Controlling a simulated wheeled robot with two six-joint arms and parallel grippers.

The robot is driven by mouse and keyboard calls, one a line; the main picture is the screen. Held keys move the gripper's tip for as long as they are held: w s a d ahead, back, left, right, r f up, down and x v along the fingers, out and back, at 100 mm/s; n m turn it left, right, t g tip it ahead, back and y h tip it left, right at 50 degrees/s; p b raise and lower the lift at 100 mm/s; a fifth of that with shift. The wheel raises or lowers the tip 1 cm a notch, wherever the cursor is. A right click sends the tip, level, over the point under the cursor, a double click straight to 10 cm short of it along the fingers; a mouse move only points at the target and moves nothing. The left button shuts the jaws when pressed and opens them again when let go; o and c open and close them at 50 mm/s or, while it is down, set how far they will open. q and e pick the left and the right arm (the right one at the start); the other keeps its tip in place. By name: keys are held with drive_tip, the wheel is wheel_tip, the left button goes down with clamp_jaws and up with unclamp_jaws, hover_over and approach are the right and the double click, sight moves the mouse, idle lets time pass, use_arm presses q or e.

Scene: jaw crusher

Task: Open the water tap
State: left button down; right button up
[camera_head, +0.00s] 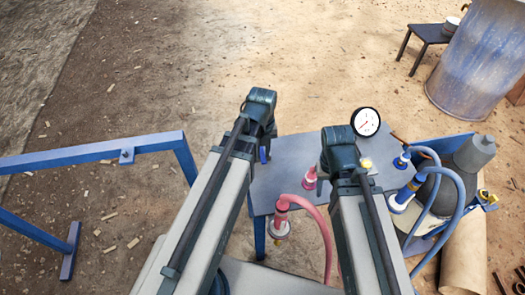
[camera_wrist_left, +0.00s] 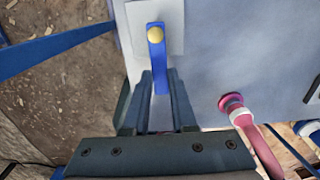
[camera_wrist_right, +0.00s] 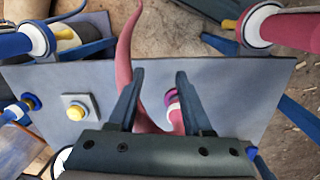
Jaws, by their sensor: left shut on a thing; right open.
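The water tap is a blue lever with a round yellow cap (camera_wrist_left: 156,45), on a pale square plate on the grey panel in the left wrist view. In the head view a bit of the blue lever (camera_head: 263,154) shows beside my left gripper (camera_head: 264,140). In the left wrist view my left gripper (camera_wrist_left: 160,85) is shut on the lever's lower end, one finger on each side. My right gripper (camera_wrist_right: 160,76) is open above the panel. A pink hose and a pink fitting (camera_wrist_right: 173,104) show between and behind its fingers; I see no grip on them.
The grey panel (camera_head: 290,150) carries a pressure gauge (camera_head: 366,122), a yellow button (camera_wrist_right: 75,110), a pink hose (camera_head: 322,225) and blue hoses (camera_head: 457,190). A blue rail (camera_head: 90,155) stands at left. A barrel (camera_head: 478,60) and small table (camera_head: 430,34) stand at the back right.

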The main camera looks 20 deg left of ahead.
sight(262, 156)
use_arm(q)
drive_tip(key=shift+a, duration=0.1)
idle(0.5)
drive_tip(key=c, duration=0.7)
unclamp_jaws()
drive_tip(key=shift+r, duration=0.1)
use_arm(e)
drive_tip(key=shift+r, duration=0.15)
use_arm(q)
wheel_tip(262, 156, up, 14)
drive_tip(key=p, duration=1.3)
drive_tip(key=shift+f+p, duration=0.2)
drive_tip(key=shift+p, duration=0.2)
use_arm(e)
wheel_tip(262, 156, up, 14)
drive_tip(key=shift+f, duration=0.25)
